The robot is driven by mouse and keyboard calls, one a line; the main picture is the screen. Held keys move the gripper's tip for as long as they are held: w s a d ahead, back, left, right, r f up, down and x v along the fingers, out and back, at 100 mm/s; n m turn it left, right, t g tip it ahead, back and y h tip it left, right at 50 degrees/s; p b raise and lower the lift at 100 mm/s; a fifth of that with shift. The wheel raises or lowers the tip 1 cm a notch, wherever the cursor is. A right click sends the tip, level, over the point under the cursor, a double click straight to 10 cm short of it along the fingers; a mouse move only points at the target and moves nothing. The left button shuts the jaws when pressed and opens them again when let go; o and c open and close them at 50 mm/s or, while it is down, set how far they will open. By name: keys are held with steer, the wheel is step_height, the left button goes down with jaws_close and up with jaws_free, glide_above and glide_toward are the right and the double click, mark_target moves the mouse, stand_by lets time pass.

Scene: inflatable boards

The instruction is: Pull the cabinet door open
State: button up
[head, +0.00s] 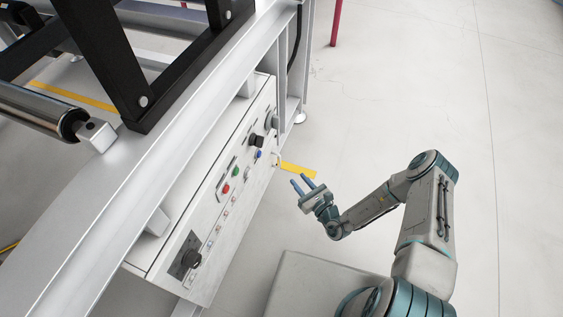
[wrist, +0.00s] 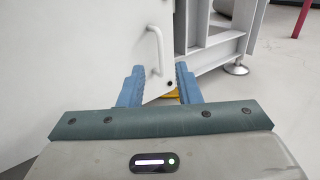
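The cabinet (head: 228,190) is a light grey box with buttons and knobs on its front, set under a metal frame in the head view. Its door (wrist: 100,62) fills the left of the wrist view and looks closed. A white bar handle (wrist: 156,50) stands upright near the door's right edge; it also shows small at the cabinet's far end in the head view (head: 277,159). My gripper (head: 302,180) is open and empty, with blue fingers pointing towards the handle. In the wrist view the handle lies ahead between the fingertips (wrist: 157,74), apparently clear of them.
The metal frame (head: 185,95) runs along and above the cabinet, with a black linkage (head: 125,65) on top. A frame leg with a round foot (wrist: 236,69) stands right of the door. A red post (head: 336,22) stands farther off. The floor on the right is open.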

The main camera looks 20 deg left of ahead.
steer(key=b+x, duration=0.3)
steer(key=x, duration=0.8)
steer(key=shift+w+a+b, duration=0.25)
steer(key=shift+b, duration=0.1)
steer(key=shift+c, duration=0.3)
